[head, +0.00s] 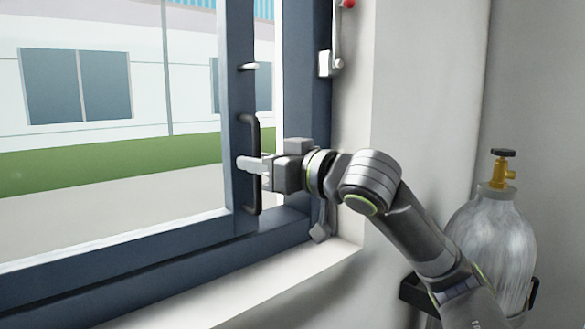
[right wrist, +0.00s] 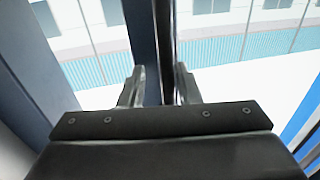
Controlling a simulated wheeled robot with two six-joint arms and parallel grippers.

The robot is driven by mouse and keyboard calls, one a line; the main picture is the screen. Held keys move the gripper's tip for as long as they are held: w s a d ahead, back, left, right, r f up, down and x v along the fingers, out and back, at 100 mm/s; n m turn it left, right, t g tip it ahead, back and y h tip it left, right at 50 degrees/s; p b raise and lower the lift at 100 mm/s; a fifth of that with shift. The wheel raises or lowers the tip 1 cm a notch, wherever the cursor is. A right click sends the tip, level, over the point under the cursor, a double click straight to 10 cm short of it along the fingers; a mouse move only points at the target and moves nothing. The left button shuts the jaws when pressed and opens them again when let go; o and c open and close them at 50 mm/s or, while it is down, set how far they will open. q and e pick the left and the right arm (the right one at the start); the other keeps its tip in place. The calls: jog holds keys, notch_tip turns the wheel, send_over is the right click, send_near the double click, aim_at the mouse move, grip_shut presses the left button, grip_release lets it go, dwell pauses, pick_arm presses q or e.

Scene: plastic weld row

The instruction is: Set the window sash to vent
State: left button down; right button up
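The window sash (head: 240,110) is a dark blue frame standing ajar, with the outdoors showing between its stile and the fixed frame (head: 305,100). A black bar handle (head: 250,122) runs upright on the sash stile. My right gripper (head: 252,165) is at the middle of this handle. In the right wrist view its two fingers (right wrist: 160,88) stand apart, with the dark handle bar (right wrist: 165,35) between them. The bar is close to the right finger, and a gap shows at the left one. Contact is unclear. My left gripper is not in view.
A silver lever with a red knob (head: 348,4) is on the frame's right side. A small metal peg (head: 248,66) sticks out above the handle. A metal piece (head: 321,230) is at the lower frame corner. A gas cylinder (head: 495,240) with a brass valve stands right, near my arm.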

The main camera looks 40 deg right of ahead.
jog(key=b+v, duration=1.6)
jog(key=v, duration=0.1)
jog(key=shift+s+b, duration=0.2)
jog(key=shift+b, duration=0.2)
jog(key=shift+a+r, duration=0.1)
dwell(0.6)
